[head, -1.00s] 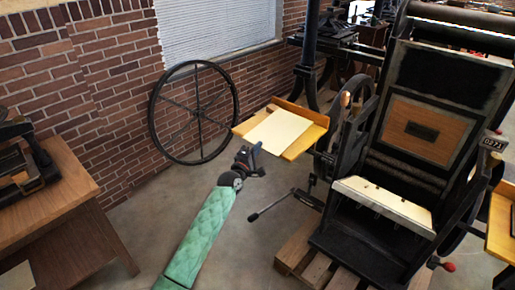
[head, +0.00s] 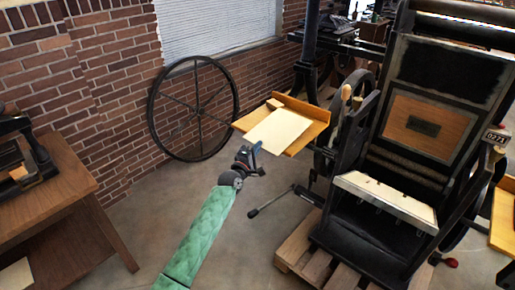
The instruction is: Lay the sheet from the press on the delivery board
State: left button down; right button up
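A cream sheet (head: 279,133) lies flat on a wooden board with a raised back edge (head: 312,131), at the left side of the black press (head: 408,165). A pale, cream-coloured surface (head: 385,197) shows low in the press's open jaw; I cannot tell whether it is a loose sheet. My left gripper (head: 256,156), at the end of the green-sleeved arm, is close to the front left edge of that board. Whether it touches the board or sheet, and whether its fingers are open, is unclear. My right gripper is out of view.
A second wooden board (head: 502,228) is cut off at the right edge. A crank handle (head: 270,204) sticks out left of the press above a pallet (head: 300,250). A wooden table (head: 50,205) stands left. A spoked wheel (head: 194,108) leans on the brick wall.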

pick_arm(q)
jog(key=c, duration=1.5)
grip_release()
jog(key=shift+s+a, duration=0.1)
jog(key=shift+s+a+p, duration=0.25)
jog(key=shift+s+a, duration=0.4)
jog(key=shift+s, duration=0.2)
jog(key=shift+s+a+p, duration=0.25)
jog(key=shift+s+a, duration=0.35)
jog(key=shift+s, duration=0.25)
